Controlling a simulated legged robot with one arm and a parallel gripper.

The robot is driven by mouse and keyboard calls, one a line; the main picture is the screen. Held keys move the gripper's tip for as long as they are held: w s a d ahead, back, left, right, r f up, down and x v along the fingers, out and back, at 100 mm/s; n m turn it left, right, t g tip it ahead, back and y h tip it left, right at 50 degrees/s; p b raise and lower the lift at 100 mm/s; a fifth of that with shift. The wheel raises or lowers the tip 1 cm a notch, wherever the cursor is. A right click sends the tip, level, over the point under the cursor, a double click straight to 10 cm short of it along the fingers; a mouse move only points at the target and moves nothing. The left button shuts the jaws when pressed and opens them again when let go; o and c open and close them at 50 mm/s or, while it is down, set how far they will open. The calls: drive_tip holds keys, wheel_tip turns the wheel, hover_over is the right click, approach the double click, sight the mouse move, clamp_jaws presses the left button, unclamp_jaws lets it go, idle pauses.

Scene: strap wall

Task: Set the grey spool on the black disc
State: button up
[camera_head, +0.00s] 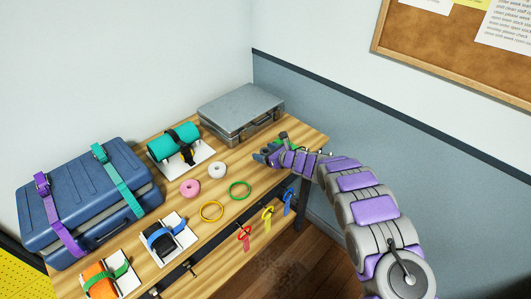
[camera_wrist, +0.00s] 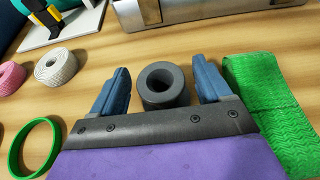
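A dark grey hollow spool (camera_wrist: 163,96) stands upright on the wooden table in the wrist view, its round hole facing up. My gripper (camera_wrist: 164,70) is open, with one blue finger on each side of the spool and a visible gap to each finger. In the head view my gripper (camera_head: 264,155) is low over the table's right part, and the spool cannot be made out clearly there. I cannot make out a black disc in either view.
A green strap (camera_wrist: 262,100) lies right of my gripper. A white roll (camera_head: 217,169), pink roll (camera_head: 190,188), green ring (camera_head: 240,190) and yellow ring (camera_head: 212,211) lie to the left. A grey metal case (camera_head: 240,107) stands behind; a blue suitcase (camera_head: 85,195) stands far left.

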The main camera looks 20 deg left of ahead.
drive_tip(key=shift+s+d+r, duration=0.1)
drive_tip(key=shift+d+r, duration=0.15)
drive_tip(key=shift+d, duration=0.15)
drive_tip(key=p+v, duration=0.1)
drive_tip(key=v, duration=1)
drive_tip(key=shift+s+d, duration=0.1)
